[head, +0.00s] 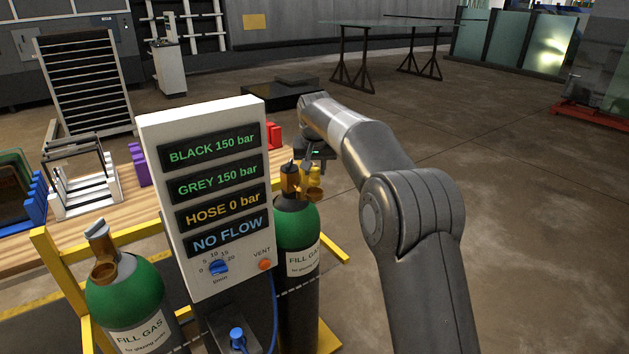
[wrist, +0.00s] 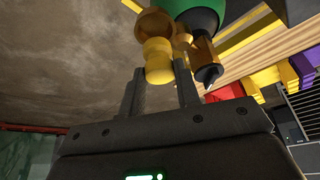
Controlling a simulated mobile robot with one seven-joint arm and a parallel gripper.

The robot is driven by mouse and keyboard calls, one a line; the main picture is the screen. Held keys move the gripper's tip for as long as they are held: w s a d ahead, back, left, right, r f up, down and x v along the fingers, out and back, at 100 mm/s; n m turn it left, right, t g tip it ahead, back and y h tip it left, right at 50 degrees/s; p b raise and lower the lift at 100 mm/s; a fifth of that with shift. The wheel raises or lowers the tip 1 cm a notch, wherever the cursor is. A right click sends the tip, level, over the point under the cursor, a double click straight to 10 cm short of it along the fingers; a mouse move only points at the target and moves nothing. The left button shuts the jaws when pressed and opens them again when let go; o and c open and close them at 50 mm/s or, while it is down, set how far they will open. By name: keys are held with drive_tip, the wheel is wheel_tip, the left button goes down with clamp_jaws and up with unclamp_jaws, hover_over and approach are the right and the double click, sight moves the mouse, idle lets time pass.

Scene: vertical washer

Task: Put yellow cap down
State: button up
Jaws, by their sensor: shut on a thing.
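The yellow cap (head: 314,174) is beside the brass valve of the right green-topped cylinder (head: 297,226). In the wrist view the yellow cap (wrist: 158,61) sits between the two dark fingers of my gripper (wrist: 159,69), which is shut on it. The cap's far end lies against or just in front of the brass valve outlet (wrist: 154,22); I cannot tell if they touch. In the head view my gripper (head: 313,153) is partly hidden by the valve and my arm.
A gauge panel (head: 207,194) stands left of the right cylinder and reads NO FLOW. A second green cylinder (head: 130,292) stands at the lower left. Behind is a wooden bench (head: 100,232) with red, purple and blue pieces. The floor to the right is open.

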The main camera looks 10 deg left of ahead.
sight(315, 174)
drive_tip(key=shift+f, duration=2)
drive_tip(key=shift+f, duration=0.1)
drive_tip(key=o, duration=1)
drive_tip(key=shift+c, duration=0.2)
drive_tip(key=v, duration=1.2)
